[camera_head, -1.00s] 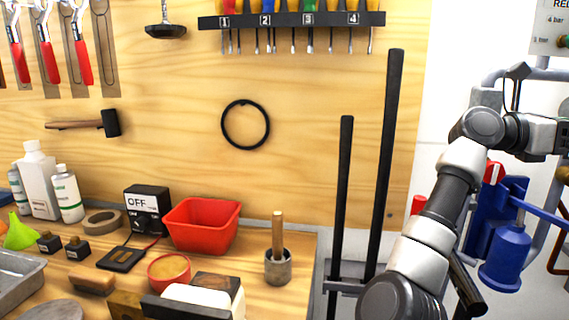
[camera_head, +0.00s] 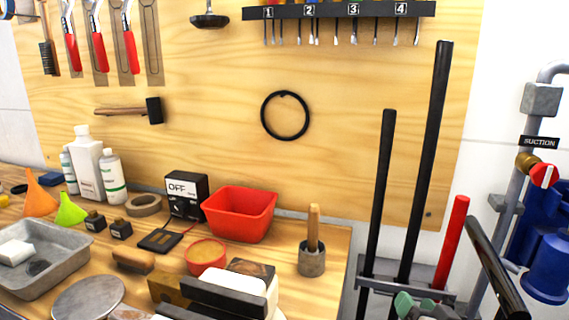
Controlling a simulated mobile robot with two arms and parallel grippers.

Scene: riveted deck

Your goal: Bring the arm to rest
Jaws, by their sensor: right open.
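My right gripper (camera_head: 421,304) shows only in part at the bottom edge of the head view, right of centre. Its two grey-green fingertips stand apart, with nothing seen between them, so it is open and empty. It appears in front of the foot of the tool rack; I cannot tell how far it is from the rack. The rest of my right arm is out of the frame. My left gripper is not in view.
Long black bars (camera_head: 425,160) and a red bar (camera_head: 452,240) stand in a rack (camera_head: 375,272) beside the bench. A dark slanted bar (camera_head: 495,268) and blue equipment (camera_head: 546,268) are at right. A red bin (camera_head: 240,222) and several items crowd the bench.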

